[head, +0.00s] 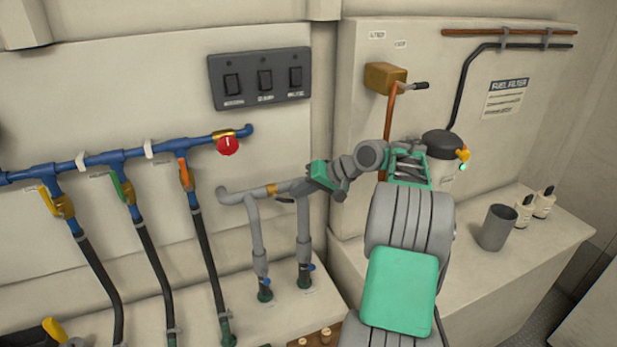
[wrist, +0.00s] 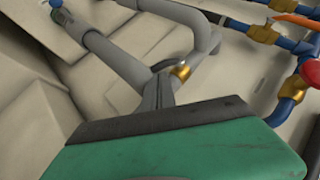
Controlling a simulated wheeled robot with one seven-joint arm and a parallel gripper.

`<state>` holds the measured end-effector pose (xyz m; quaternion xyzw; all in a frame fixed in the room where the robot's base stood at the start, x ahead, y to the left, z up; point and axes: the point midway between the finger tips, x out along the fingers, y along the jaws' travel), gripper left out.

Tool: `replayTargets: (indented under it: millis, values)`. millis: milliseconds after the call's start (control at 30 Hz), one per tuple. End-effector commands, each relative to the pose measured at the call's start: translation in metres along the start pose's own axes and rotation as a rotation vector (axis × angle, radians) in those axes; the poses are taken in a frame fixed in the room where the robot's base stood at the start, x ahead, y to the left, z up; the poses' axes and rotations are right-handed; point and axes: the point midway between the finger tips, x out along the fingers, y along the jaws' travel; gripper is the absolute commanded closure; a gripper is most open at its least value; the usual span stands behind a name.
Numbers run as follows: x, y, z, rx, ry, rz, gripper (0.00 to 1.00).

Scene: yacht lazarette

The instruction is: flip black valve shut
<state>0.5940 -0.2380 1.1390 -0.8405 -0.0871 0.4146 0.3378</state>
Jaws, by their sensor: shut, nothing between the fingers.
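The black valve shows in the head view as a brass body (head: 271,189) on a grey pipe, with a short dark lever (head: 286,200) just below and right of it. In the wrist view, the brass body (wrist: 182,71) sits on the grey pipe just beyond my fingertips. My gripper (head: 297,187) reaches in from the right, close to the valve. In the wrist view, my gripper (wrist: 160,88) is shut and holds nothing. The fingers overlap the pipe in that view, so I cannot tell whether they touch the lever.
Blue pipes with yellow (head: 48,201), green (head: 128,188) and orange (head: 184,172) levers and a red knob (head: 228,146) are to the left. A switch panel (head: 261,79) is above. A fuel filter (head: 441,160), grey cup (head: 497,228) and bottles (head: 524,210) stand right.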

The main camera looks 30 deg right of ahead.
Motion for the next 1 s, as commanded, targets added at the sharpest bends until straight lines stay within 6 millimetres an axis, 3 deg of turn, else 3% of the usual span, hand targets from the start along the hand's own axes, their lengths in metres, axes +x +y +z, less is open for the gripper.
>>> replayTargets:
  millis: [1000]
  values:
    - [-0.009, -0.01, -0.006, 0.004, 0.001, -0.007, 1.0]
